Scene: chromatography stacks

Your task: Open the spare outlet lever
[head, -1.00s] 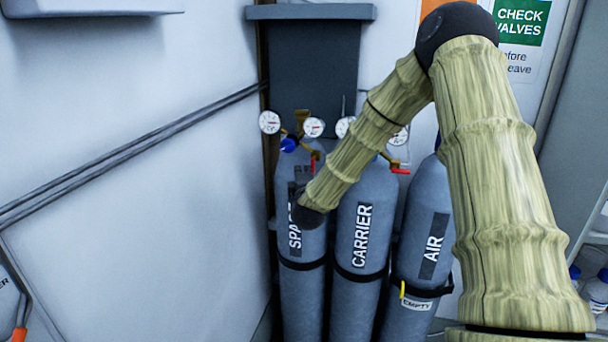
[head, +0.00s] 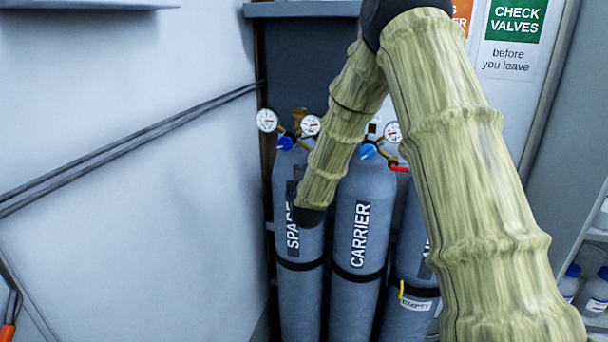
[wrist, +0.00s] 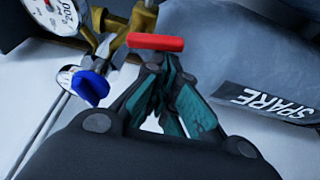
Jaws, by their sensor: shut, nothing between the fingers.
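The spare cylinder (head: 300,265) is the leftmost of the grey cylinders in the head view. Its label (wrist: 272,104) shows at the right in the wrist view. The red spare outlet lever (wrist: 155,42) lies crosswise on the brass outlet fitting (wrist: 122,27), just beyond my fingertips. In the head view my arm hides this lever. My gripper (wrist: 154,68) is shut and empty, its tips close beneath the red lever. I cannot tell whether they touch it. In the head view my fingers are hidden behind my wrist.
The spare's blue knob (wrist: 89,86) and a gauge (wrist: 58,12) are left of my fingers. The carrier cylinder (head: 356,285) stands close on the right, with its own red lever (head: 400,168) and blue knob (head: 369,152). A white wall (head: 130,210) bounds the left.

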